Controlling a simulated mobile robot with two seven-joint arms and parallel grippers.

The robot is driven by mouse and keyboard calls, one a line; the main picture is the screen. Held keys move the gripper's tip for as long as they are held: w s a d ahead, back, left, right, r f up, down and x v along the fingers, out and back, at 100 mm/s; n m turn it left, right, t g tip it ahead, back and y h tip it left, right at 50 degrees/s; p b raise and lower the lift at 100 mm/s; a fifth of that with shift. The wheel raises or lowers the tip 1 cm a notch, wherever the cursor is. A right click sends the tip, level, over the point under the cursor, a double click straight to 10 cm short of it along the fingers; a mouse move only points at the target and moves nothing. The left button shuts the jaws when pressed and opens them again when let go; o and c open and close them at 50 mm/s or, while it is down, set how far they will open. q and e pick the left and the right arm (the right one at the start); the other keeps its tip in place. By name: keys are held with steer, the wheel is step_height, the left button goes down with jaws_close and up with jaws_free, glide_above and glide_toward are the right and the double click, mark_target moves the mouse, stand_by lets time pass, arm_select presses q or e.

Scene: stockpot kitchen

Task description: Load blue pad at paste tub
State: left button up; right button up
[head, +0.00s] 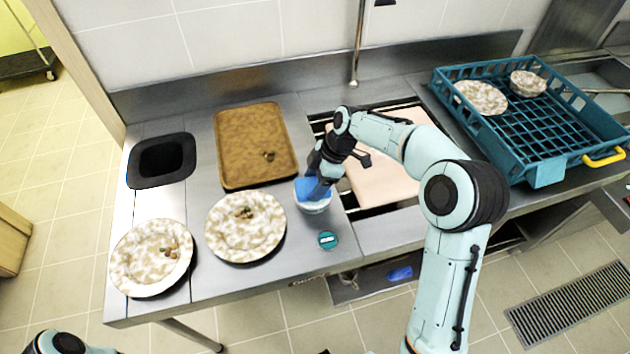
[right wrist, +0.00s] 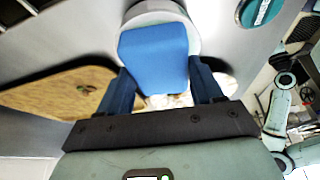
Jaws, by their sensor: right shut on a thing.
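The blue pad (head: 312,188) is held in my right gripper (head: 322,178), which points down over the counter. In the right wrist view the pad (right wrist: 155,62) sits between the two fingers (right wrist: 160,92). The paste tub (head: 314,207) is a small white round tub on the counter, right of the plates. The pad's lower end is at the tub's mouth. In the right wrist view the tub's pale rim (right wrist: 160,12) shows beyond the pad. The paste inside is hidden, and I cannot tell whether the pad touches it. My left gripper is out of view.
A teal round lid (head: 328,240) lies in front of the tub. Two patterned plates with food scraps (head: 244,245) (head: 150,276) stand at left, a brown tray (head: 232,172) behind. A black-rimmed opening (head: 133,180) is far left. A teal dish rack (head: 540,172) is at right.

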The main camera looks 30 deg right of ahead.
mark_target(315, 184)
stand_by(0.6)
steer(key=shift+r+p, duration=1.6)
steer(key=shift+r, duration=1.9)
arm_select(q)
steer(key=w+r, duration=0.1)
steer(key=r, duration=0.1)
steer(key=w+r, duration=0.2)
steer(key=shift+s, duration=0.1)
